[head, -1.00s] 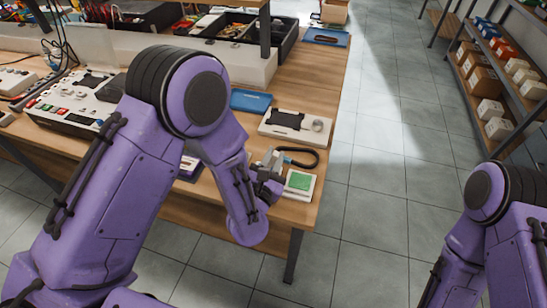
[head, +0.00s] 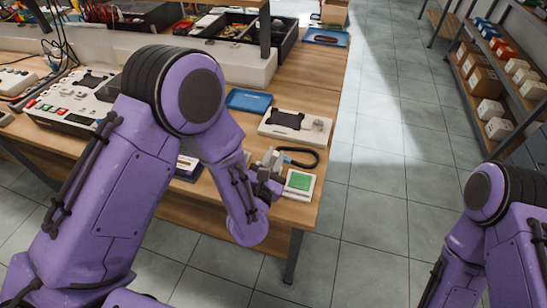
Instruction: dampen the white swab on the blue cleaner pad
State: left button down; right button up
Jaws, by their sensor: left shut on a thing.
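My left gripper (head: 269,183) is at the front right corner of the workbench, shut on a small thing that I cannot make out. It is just left of a white-framed tray with a green pad (head: 299,183). I cannot pick out the white swab; the gripper and wrist may hide it.
A grey tool with a black loop (head: 300,155) lies behind the gripper. A white panel with a black part (head: 294,126) is farther back. The bench's right edge is close; clear floor lies beyond.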

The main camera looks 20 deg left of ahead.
pick_arm(q)
notch_tip(320, 180, up, 7)
jog(key=p, duration=0.5)
jog(key=shift+p, duration=0.3)
jog(key=shift+f, duration=0.1)
